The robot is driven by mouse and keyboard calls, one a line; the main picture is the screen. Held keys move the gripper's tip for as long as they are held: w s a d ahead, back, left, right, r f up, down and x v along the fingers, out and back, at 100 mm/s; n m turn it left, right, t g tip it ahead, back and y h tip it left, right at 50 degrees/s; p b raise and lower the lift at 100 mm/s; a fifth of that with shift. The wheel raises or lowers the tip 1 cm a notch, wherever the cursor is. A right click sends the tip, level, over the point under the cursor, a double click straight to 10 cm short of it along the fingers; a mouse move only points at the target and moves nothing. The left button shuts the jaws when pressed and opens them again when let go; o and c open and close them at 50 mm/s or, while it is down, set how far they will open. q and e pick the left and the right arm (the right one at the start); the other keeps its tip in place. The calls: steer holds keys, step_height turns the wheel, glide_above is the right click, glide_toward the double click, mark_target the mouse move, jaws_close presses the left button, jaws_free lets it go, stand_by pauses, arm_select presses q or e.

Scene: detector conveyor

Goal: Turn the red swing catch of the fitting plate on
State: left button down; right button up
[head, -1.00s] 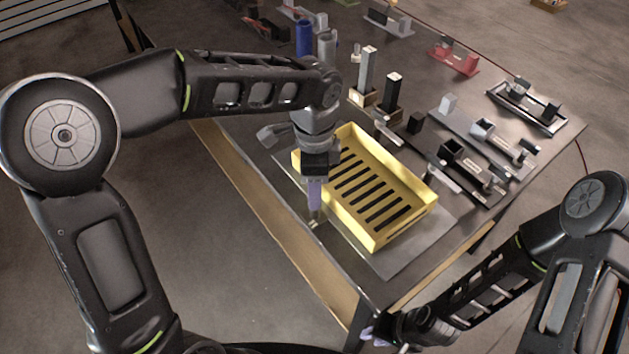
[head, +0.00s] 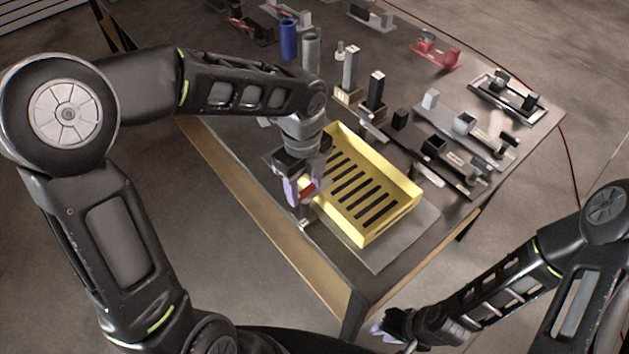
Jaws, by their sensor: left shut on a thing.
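The grey fitting plate (head: 385,257) lies at the table's near corner, under a yellow slotted tray (head: 392,222). My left gripper (head: 299,194) is low at the tray's left side, above the plate's edge. Its pale purple fingers are shut on a small red part, the red swing catch (head: 307,187), mostly hidden by the fingers. A small light metal piece (head: 304,222) shows just below the fingers. My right gripper (head: 384,331) hangs low off the table's near corner; its jaw gap is not clear.
Rails with grey and black blocks (head: 463,125) stand right of and behind the tray. Blue (head: 288,40) and grey (head: 311,52) cylinders stand behind my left wrist. A red fixture (head: 436,54) is further back. The table's wooden edge (head: 250,190) runs close by my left gripper.

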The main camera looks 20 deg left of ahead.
mark_target(304, 190)
arm_select(q)
steer(key=shift+m, duration=0.4)
steer(key=c, duration=0.6)
jaws_free()
steer(key=shift+c, duration=0.2)
steer(key=shift+r, duration=3.9)
